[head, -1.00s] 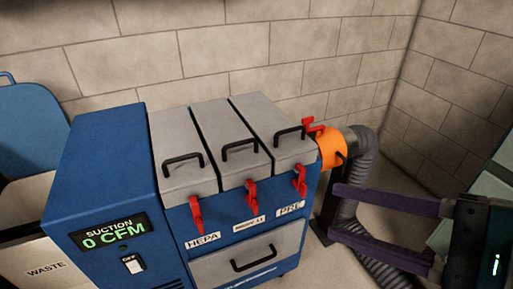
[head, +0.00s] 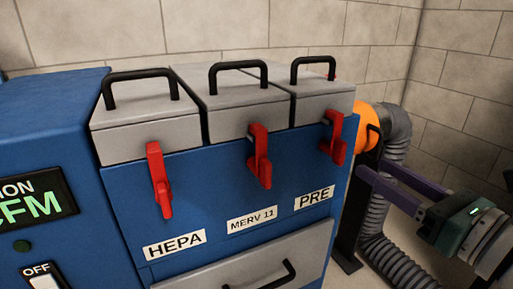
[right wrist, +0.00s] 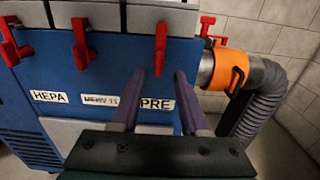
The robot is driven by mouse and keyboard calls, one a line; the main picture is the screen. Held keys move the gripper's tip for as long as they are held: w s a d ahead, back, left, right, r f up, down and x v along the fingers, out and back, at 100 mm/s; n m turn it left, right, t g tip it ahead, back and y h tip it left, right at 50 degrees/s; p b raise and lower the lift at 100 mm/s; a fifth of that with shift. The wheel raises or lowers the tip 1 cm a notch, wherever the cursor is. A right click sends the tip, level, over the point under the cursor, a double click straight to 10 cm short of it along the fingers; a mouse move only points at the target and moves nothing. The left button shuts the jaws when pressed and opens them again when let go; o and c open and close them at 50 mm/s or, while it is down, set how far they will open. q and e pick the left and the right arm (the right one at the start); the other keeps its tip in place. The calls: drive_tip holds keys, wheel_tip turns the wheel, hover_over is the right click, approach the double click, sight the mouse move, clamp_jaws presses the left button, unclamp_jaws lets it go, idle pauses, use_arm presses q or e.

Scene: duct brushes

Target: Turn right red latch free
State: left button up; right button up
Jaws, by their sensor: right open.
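The right red latch (head: 335,138) hangs down on the front of the blue filter cabinet, above the PRE label (head: 314,199). It also shows in the right wrist view (right wrist: 160,48), hanging in line with the gap between my fingers. My right gripper (head: 368,166) has its purple fingers open and empty, to the right of the latch in the head view. In the right wrist view its fingertips (right wrist: 160,75) appear just below the latch; contact cannot be told. My left gripper is out of view.
Two more red latches hang above the HEPA (head: 159,180) and MERV 11 (head: 259,157) labels. Black handles top the grey lids. An orange collar (head: 368,127) and grey hose (head: 395,140) stand close right of the cabinet, beside my gripper. A grey drawer (head: 250,270) is below.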

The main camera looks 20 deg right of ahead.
sight(346, 149)
drive_tip(key=w, duration=0.6)
drive_tip(key=w+b, duration=0.1)
drive_tip(key=w, duration=0.2)
drive_tip(key=shift+a, duration=0.35)
clamp_jaws()
drive_tip(key=shift+r, duration=0.1)
